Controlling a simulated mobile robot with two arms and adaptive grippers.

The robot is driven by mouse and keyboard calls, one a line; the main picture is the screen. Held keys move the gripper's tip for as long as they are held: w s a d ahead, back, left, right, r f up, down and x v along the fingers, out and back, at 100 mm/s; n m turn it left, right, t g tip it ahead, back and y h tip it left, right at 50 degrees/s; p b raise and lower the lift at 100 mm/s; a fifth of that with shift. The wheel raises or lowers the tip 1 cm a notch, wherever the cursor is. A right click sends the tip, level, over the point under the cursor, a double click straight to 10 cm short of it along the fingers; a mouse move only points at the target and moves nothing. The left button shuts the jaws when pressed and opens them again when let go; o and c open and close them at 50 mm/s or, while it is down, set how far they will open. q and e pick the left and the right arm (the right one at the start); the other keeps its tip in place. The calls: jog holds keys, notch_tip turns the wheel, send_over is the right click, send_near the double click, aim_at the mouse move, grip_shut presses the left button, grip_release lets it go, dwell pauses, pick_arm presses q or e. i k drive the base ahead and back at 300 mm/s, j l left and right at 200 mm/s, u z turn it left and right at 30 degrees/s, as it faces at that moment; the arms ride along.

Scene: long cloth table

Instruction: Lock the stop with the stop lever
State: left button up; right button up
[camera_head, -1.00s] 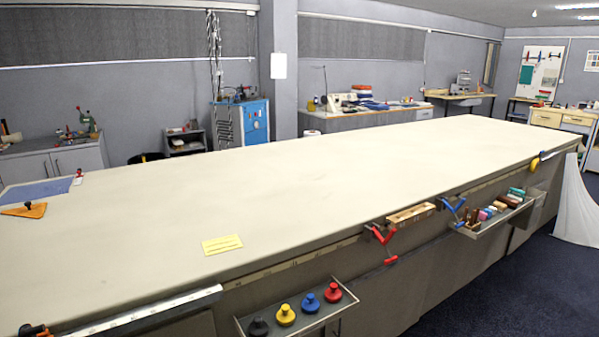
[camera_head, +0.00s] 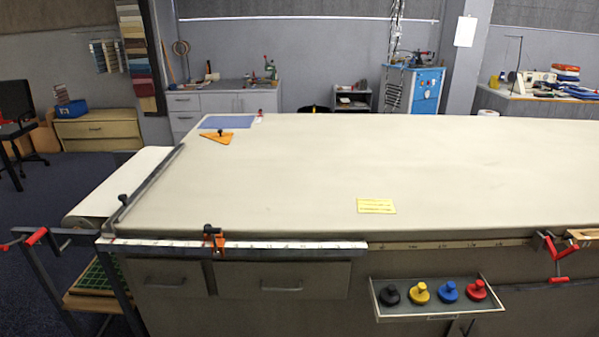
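An orange stop (camera_head: 214,240) with a black part sits on the white scale rail (camera_head: 290,245) along the table's front edge, towards the left. A small black lever or knob (camera_head: 208,229) stands at its upper left. The stop is small in this view, so I cannot tell whether the lever is locked or loose. Neither of my grippers is in view.
The long cloth table (camera_head: 330,160) is mostly clear, with a yellow note (camera_head: 376,206), an orange triangle (camera_head: 217,137) and a blue mat (camera_head: 228,122). A tray (camera_head: 437,310) with several coloured knobs hangs at the front. A red-handled crank (camera_head: 36,236) sticks out at left.

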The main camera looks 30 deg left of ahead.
aim_at(216, 255)
jog(key=j+u, duration=0.2)
jog(key=u, duration=1.35)
jog(key=i+l, duration=0.05)
jog(key=l, duration=0.05)
